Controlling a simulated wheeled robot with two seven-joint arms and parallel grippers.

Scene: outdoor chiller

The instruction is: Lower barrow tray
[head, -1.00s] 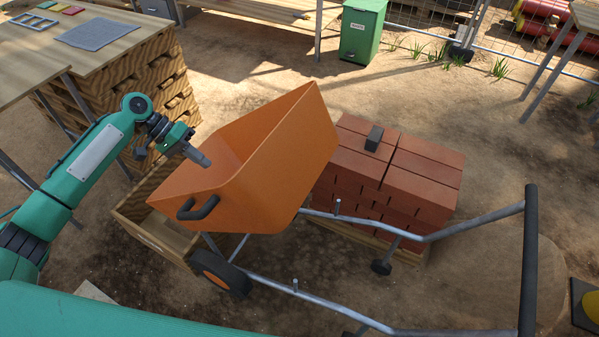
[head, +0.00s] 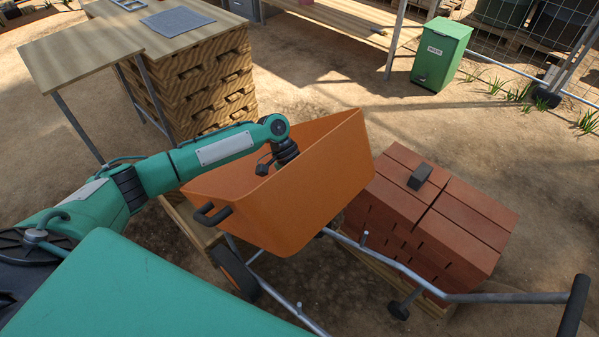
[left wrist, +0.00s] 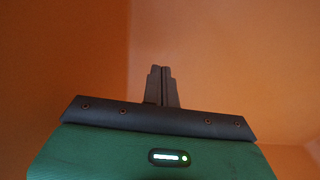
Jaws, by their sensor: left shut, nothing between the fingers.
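The orange barrow tray (head: 300,215) is tilted up on its metal frame (head: 420,285) in the head view, its high edge at the right and a black handle (head: 212,214) on its low end. In the left wrist view my left gripper (left wrist: 161,84) is shut and empty, with orange tray walls (left wrist: 230,60) filling the background. I cannot tell whether the fingertips touch the wall. My right gripper is not in view.
A wooden box (head: 190,222) is below the tray's low end. A brick stack (head: 430,215) stands right of the tray, with a dark block (head: 420,176) on top. A pallet-stack table (head: 190,75) is behind left, and a green bin (head: 440,55) at the back. Bare ground lies between.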

